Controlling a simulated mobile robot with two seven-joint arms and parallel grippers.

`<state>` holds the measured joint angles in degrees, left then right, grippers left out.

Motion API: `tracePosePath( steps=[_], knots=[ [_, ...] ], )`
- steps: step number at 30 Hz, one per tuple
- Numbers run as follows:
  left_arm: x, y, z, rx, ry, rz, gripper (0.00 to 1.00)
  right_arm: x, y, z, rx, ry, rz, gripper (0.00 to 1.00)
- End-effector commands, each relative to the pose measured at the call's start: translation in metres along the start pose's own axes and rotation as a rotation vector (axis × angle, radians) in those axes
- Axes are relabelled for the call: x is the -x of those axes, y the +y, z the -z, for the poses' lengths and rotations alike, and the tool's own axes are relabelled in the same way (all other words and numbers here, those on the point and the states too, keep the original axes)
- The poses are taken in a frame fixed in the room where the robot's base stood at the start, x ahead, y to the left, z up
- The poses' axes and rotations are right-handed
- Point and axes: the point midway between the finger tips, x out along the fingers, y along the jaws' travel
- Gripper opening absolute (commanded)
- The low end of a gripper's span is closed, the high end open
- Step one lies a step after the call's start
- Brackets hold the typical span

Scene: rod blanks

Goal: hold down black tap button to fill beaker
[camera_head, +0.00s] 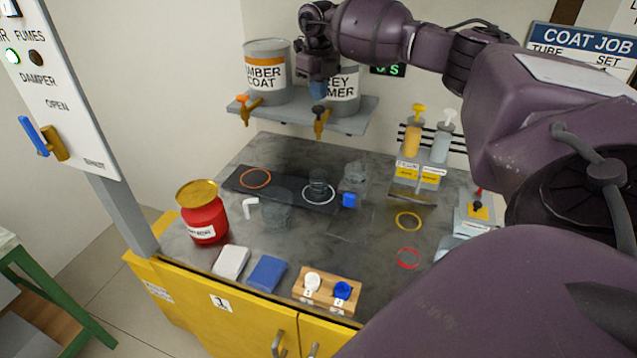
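The black tap button (319,110) tops the brass tap (321,126) below the grey primer can (344,88). My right gripper (318,88) is just above that button, pointing down; I cannot tell whether they touch or whether its fingers are shut. A small clear beaker (318,183) that looks dark inside stands in the white ring on the dark mat, below the black tap. I cannot make out its liquid level or any stream. My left gripper is not in view.
The amber coat can (267,68) with an orange-topped tap stands left on the shelf (286,116). Clear glass vessels (277,211), a red jar (204,219), pump bottles (412,138) and a wooden vial rack (327,291) stand around. The orange ring (255,179) is empty.

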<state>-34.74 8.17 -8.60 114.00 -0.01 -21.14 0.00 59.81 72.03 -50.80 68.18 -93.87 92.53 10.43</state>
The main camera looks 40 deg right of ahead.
Motion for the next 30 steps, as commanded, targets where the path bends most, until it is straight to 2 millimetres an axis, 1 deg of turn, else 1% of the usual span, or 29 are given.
tracePosePath(
  steps=[17,30],
  knots=[
    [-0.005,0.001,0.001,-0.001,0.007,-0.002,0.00,-0.014,0.000,0.000,0.000,0.001,0.000,0.00],
    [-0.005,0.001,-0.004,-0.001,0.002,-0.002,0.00,-0.025,0.000,0.000,0.000,0.002,0.000,0.00]
  ],
)
